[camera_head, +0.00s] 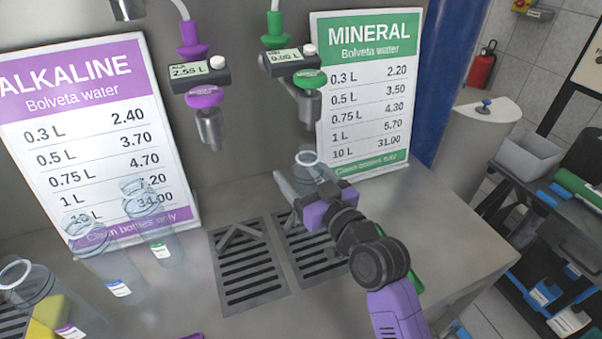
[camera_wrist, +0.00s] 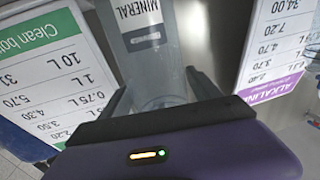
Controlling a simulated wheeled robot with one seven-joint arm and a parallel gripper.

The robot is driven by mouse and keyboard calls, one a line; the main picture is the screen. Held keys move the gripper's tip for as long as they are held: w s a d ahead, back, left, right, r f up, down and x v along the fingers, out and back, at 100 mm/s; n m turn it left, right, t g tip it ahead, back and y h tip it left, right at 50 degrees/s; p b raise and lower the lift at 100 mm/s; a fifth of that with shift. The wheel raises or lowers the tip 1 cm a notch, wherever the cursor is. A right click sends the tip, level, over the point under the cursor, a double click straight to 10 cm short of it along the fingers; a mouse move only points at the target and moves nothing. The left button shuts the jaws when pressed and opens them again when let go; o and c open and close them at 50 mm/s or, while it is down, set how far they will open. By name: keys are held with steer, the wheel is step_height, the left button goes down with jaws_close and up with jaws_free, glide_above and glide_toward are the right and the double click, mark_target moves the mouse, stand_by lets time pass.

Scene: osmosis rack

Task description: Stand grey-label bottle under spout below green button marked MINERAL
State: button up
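A clear bottle (camera_head: 307,158) is just beyond my gripper (camera_head: 296,178), below the spout (camera_head: 311,105) under the green MINERAL button (camera_head: 309,79). My gripper hides its lower part in the head view, so I cannot tell if its base rests on the grate. In the wrist view the clear bottle (camera_wrist: 160,75) lies between my two fingers (camera_wrist: 158,88). A light patch marked MINERAL and a dark grey patch show there, on or through the bottle. The fingers flank the bottle; whether they press on it is not clear.
Drip grates (camera_head: 249,268) lie under the spouts. Several clear bottles (camera_head: 112,270) stand at the left. The ALKALINE price board (camera_head: 90,130) and MINERAL price board (camera_head: 368,95) stand behind. The counter right of my arm is mostly clear.

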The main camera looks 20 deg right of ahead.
steer(key=shift+r, duration=0.1)
steer(key=shift+r+p, duration=0.2)
steer(key=shift+p, duration=0.1)
steer(key=s+d+b, duration=0.1)
steer(key=s+d, duration=0.1)
steer(key=s, duration=1)
steer(key=shift+f+b, duration=0.15)
steer(key=shift+b, duration=0.2)
steer(key=s+f+h, duration=0.1)
steer(key=s+f, duration=0.2)
steer(key=s, duration=0.2)
steer(key=s+f+m+g, duration=0.1)
steer(key=s+f, duration=0.2)
steer(key=s, duration=0.1)
steer(key=s+d+f+h, duration=0.1)
steer(key=s+f, duration=0.3)
steer(key=s, duration=0.1)
steer(key=shift+s+d+m+g+h, duration=0.1)
steer(key=shift+s+m+g+h, duration=0.2)
steer(key=shift+s+m, duration=0.1)
steer(key=s+a+g, duration=0.1)
steer(key=s+a, duration=0.1)
steer(key=s, duration=1.5)
steer(key=shift+s+a+r, duration=0.15)
steer(key=shift+s+r, duration=0.05)
steer(key=shift+s, duration=0.15)
steer(key=shift+r, duration=0.1)
